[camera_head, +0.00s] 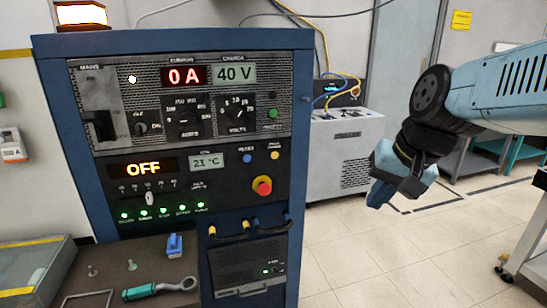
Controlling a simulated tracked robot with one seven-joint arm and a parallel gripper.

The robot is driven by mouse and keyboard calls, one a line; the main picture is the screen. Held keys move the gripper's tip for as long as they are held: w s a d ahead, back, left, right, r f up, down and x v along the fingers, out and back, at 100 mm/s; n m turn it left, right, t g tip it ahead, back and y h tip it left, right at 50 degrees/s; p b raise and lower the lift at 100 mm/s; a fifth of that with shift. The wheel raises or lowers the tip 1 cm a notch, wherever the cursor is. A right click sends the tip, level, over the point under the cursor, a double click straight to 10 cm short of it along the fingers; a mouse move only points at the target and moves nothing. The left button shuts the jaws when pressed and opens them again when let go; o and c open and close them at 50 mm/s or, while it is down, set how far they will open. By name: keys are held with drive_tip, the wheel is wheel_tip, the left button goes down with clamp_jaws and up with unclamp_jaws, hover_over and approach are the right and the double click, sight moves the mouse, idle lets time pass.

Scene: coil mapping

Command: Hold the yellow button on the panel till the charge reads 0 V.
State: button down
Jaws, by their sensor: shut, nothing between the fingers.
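The yellow button (275,155) is a small round button on the lower right part of the panel (218,190), right of a small blue button. The charge display (235,73) at the top reads 40 V. My gripper (378,200) is shut and empty. It hangs in the air to the right of the cabinet, well apart from the yellow button, with its fingers pointing down and left.
A red emergency knob (262,186) sticks out below the yellow button. The current display (185,76) reads 0 A, and another display (143,167) reads OFF. A workbench (150,256) with a wrench stands at lower left. A grey cabinet (343,160) stands behind.

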sight(275, 155)
drive_tip(key=w+a+f+m+g+y, duration=0.35)
drive_tip(key=w+a+m+y, duration=0.55)
drive_tip(key=a+m, duration=0.35)
drive_tip(key=w+f+m+t+y, duration=0.1)
drive_tip(key=w+f+m+t, duration=0.2)
drive_tip(key=w+m, duration=0.5)
drive_tip(key=w+a+f+m+t+y, duration=0.1)
drive_tip(key=w+f+m+t+y, duration=0.1)
drive_tip(key=w+m, duration=0.5)
drive_tip(key=w+f+t, duration=0.1)
drive_tip(key=w+t, duration=0.1)
drive_tip(key=shift+w+a+f+m, duration=0.15)
drive_tip(key=shift+w+a+m, duration=0.1)
drive_tip(key=shift+w+m, duration=0.1)
drive_tip(key=shift+t, duration=0.25)
drive_tip(key=w, duration=0.2)
drive_tip(key=w+a, duration=0.1)
drive_tip(key=w, duration=0.2)
drive_tip(key=w+a, duration=0.1)
drive_tip(key=w, duration=0.2)
drive_tip(key=shift+w+a, duration=0.15)
drive_tip(key=shift+a, duration=0.05)
drive_tip(key=shift+w, duration=0.15)
